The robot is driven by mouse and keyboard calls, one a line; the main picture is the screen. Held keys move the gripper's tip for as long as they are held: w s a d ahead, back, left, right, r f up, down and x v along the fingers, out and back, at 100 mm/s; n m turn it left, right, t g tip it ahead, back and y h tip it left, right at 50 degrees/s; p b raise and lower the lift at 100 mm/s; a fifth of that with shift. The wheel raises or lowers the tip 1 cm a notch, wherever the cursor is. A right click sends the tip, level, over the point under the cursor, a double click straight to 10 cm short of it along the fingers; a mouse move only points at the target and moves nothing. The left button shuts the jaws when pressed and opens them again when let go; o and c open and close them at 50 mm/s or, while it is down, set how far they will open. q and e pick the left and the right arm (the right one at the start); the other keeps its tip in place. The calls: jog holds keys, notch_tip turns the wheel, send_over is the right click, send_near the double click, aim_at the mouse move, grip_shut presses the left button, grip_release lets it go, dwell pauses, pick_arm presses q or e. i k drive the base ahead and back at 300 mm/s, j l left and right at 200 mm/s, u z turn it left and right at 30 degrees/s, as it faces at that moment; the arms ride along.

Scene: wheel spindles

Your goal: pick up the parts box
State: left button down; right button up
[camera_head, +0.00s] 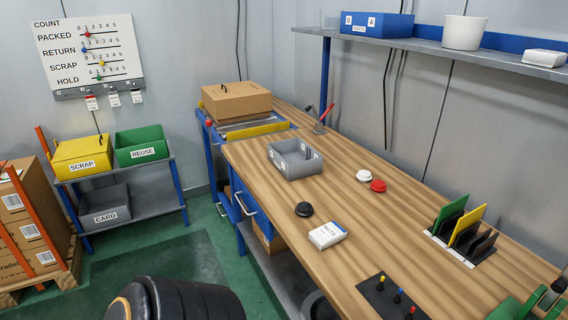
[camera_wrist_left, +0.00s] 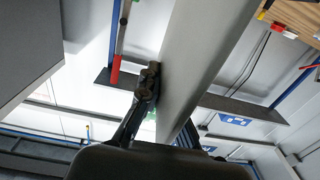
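An open grey box (camera_head: 295,159) with small white labels and an inner divider stands upright on the wooden workbench. A blue box (camera_head: 377,25) with white labels sits on the wall shelf; its small front label is too fine to read surely. I cannot tell for certain which is the parts box. My left gripper (camera_wrist_left: 160,105) shows only in its wrist view, as dark fingers partly hidden by a pale grey bar. I cannot tell whether it is open or touching that bar. Neither box is clearly seen there. My right gripper is in neither view.
The workbench (camera_head: 335,185) holds a white carton (camera_head: 327,235), black, white and red round caps, and a rack with green and yellow plates (camera_head: 458,228). A cardboard box (camera_head: 236,101) stands at its far end. Labelled bins (camera_head: 82,156) fill a side rack.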

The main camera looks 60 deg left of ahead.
aim_at(295, 159)
jog(key=l+u, duration=0.1)
jog(key=u, duration=0.4)
jog(key=l+u, duration=0.1)
jog(key=u, duration=0.4)
jog(key=k+l+u, duration=0.1)
jog(key=u, duration=0.35)
jog(key=l+u, duration=0.1)
jog(key=u, duration=0.4)
jog(key=i+j+z, duration=0.35)
jog(key=i+j, duration=0.2)
jog(key=i+j+z, duration=0.35)
jog(key=i+j, duration=0.15)
jog(key=j, duration=0.15)
jog(key=i+j+z, duration=0.2)
jog(key=j, duration=0.2)
jog(key=i+j+z, duration=0.15)
jog(key=j, duration=0.25)
jog(key=i+j+z, duration=0.2)
jog(key=j, duration=0.25)
